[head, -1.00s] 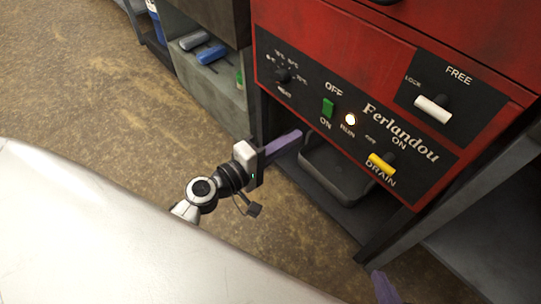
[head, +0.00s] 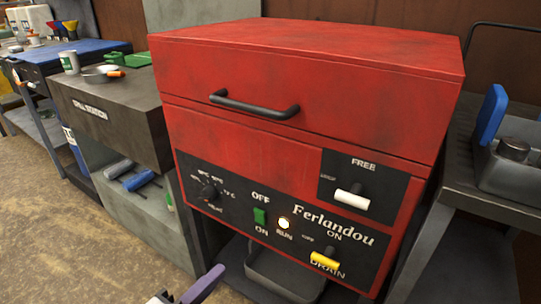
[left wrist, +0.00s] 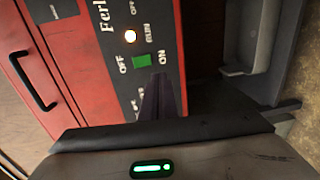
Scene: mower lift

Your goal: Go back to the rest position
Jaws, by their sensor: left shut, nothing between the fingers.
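My left gripper (head: 200,287) shows at the bottom edge of the head view, its purple fingers pressed together and empty. In the left wrist view its shut fingers (left wrist: 160,100) lie in front of the black control panel, near the green switch (left wrist: 142,61); I cannot tell the gap to the panel. The red Ferlandou machine (head: 300,60) has its lid down. Its green OFF/ON switch (head: 259,216) is at ON and the run lamp (head: 284,223) is lit. The white FREE lever (head: 351,199) and yellow DRAIN lever (head: 325,261) show. My right gripper is not in view.
A grey tray (head: 285,275) sits under the machine. A dark bench (head: 492,195) stands at the right. Open floor (head: 60,230) lies at lower left.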

